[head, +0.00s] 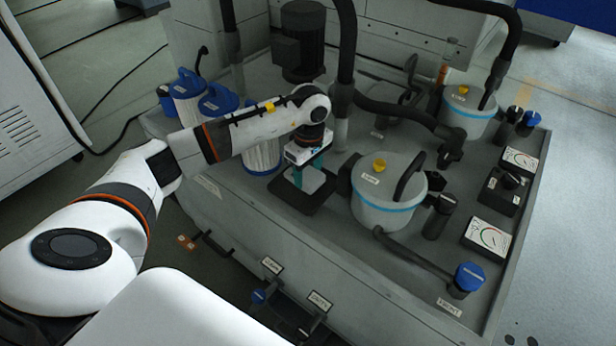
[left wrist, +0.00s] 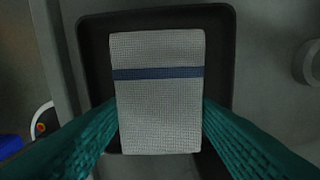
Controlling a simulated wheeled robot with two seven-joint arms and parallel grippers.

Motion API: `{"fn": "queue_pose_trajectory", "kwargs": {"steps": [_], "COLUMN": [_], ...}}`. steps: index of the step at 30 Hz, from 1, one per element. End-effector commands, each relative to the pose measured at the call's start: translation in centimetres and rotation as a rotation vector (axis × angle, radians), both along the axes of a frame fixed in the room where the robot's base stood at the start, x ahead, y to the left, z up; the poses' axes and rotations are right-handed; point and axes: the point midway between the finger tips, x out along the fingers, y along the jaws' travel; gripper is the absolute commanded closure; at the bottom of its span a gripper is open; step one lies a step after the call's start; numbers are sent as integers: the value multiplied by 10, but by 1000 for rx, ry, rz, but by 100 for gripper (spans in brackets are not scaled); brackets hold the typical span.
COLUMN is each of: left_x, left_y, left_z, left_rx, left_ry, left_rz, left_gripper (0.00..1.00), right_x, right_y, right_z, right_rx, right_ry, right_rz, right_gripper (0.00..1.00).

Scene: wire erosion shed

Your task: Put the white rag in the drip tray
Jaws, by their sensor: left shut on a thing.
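The white rag (left wrist: 158,115) is a folded, textured pad with a dark blue stripe across it. It also shows in the head view (head: 312,182), below my left gripper (head: 308,170). My left gripper's teal fingers are shut on its two sides in the left wrist view (left wrist: 160,103). The drip tray (head: 287,199) is a shallow black tray on the machine top. In the left wrist view the tray (left wrist: 92,58) lies beneath the rag. I cannot tell whether the rag touches the tray floor. My right gripper is out of view.
A white lidded pot (head: 385,212) with a blue band stands close right of the tray. White filter canisters with blue caps (head: 218,98) stand behind left. A dark motor (head: 303,40) and black hoses (head: 345,60) rise behind. Gauges (head: 487,238) sit at right.

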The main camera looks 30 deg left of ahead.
Motion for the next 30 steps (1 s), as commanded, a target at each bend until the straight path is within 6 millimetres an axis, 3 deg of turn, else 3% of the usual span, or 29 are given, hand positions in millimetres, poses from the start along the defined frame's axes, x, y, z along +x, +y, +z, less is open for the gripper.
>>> {"fn": "queue_pose_trajectory", "kwargs": {"steps": [4,17,18,21,30], "left_x": [0,0,0,0,0], "left_y": [0,0,0,0,0], "left_z": [-20,-23,-23,-22,-22], "left_rx": [-1,0,0,0,0], "left_ry": [1,0,0,1,1], "left_rz": [0,0,0,0,0], "left_gripper": [90,90,43,27,24], "right_x": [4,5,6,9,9], "right_y": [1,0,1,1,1], "right_z": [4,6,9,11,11], "right_rx": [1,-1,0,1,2], "right_ry": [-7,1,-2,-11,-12], "right_rz": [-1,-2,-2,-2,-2], "right_gripper": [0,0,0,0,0]}}
